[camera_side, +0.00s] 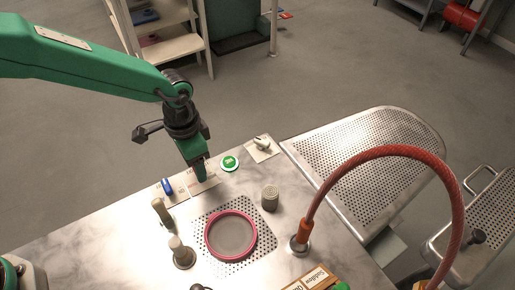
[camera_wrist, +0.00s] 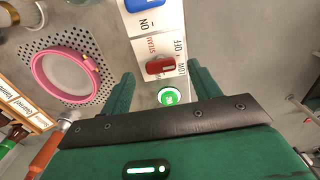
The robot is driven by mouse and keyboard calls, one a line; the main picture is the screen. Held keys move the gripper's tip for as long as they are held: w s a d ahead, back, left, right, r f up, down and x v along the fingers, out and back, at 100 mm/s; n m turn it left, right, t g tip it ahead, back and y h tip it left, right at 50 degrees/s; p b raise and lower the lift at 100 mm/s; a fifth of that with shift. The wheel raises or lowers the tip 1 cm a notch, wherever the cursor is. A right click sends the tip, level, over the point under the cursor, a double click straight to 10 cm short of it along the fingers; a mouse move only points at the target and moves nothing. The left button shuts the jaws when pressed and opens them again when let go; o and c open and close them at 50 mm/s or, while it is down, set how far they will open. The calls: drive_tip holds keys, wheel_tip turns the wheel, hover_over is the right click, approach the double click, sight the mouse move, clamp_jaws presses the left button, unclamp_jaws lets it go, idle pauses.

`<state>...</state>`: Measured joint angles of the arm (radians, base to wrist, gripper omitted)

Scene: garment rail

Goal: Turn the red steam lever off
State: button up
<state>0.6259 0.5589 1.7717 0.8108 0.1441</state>
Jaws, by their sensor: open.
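The red steam lever (camera_wrist: 159,66) shows in the wrist view on a white plate (camera_wrist: 151,46) lettered STEAM. The word OFF is printed to its right. I cannot tell which setting the lever points to. My gripper (camera_wrist: 163,85) is open, with one green finger on each side of the lever's line; whether they touch it I cannot tell. In the side view my gripper (camera_side: 202,178) points down close over the counter at this plate, and hides the red lever there.
A blue lever (camera_side: 167,187) sits left of my gripper, and a green button (camera_side: 229,162) and a pale lever (camera_side: 262,142) sit right. A pink ring (camera_side: 207,238) lies on the perforated plate in front. A red hose (camera_side: 395,150) arches at the right.

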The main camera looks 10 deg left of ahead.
drive_tip(key=shift+r, duration=2.6)
drive_tip(key=shift+r, duration=0.1)
drive_tip(key=s+a+r+n+t+h, duration=0.1)
drive_tip(key=s+a+r+n+t, duration=0.25)
drive_tip(key=a+r, duration=1.05)
drive_tip(key=s+a+n+t+y, duration=0.1)
drive_tip(key=s+a+n, duration=0.4)
drive_tip(key=s+a, duration=0.7)
drive_tip(key=shift+s+a+r+t, duration=0.15)
drive_tip(key=shift+a+r+t, duration=0.15)
drive_tip(key=shift+a+t, duration=0.4)
drive_tip(key=shift+a, duration=0.1)
